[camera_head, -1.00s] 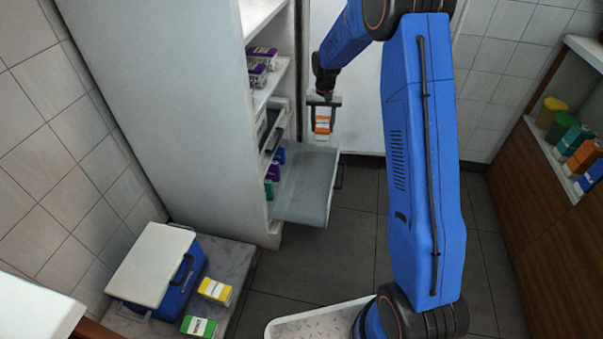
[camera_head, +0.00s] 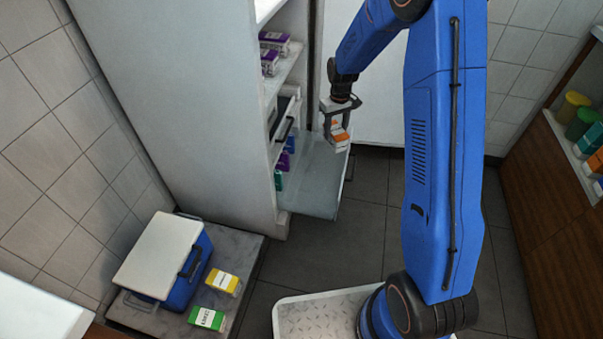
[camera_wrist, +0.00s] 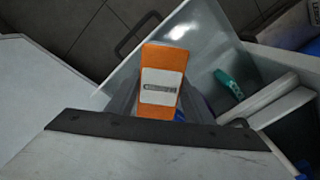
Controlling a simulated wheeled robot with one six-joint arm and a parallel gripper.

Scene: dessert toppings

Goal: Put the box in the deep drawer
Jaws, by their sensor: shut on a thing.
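My gripper (camera_head: 338,122) is shut on an orange and white box (camera_head: 336,132), which tilts a little in the jaws. The box also shows in the wrist view (camera_wrist: 162,82), held in front of the pulled-out drawer. The drawer (camera_head: 318,190) is a pale, translucent tray sticking out of the tall white cabinet. In the wrist view its bare floor (camera_wrist: 205,40) lies behind and beside the box. The box is above the drawer, apart from its floor.
Purple-marked boxes (camera_head: 270,62) sit on a shelf above. A shelf edge with dark gaps lies between that shelf and the drawer. A blue cooler (camera_head: 188,283) and yellow (camera_head: 220,282) and green (camera_head: 206,318) boxes stand on a slab at lower left. Grey floor is free right of the drawer.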

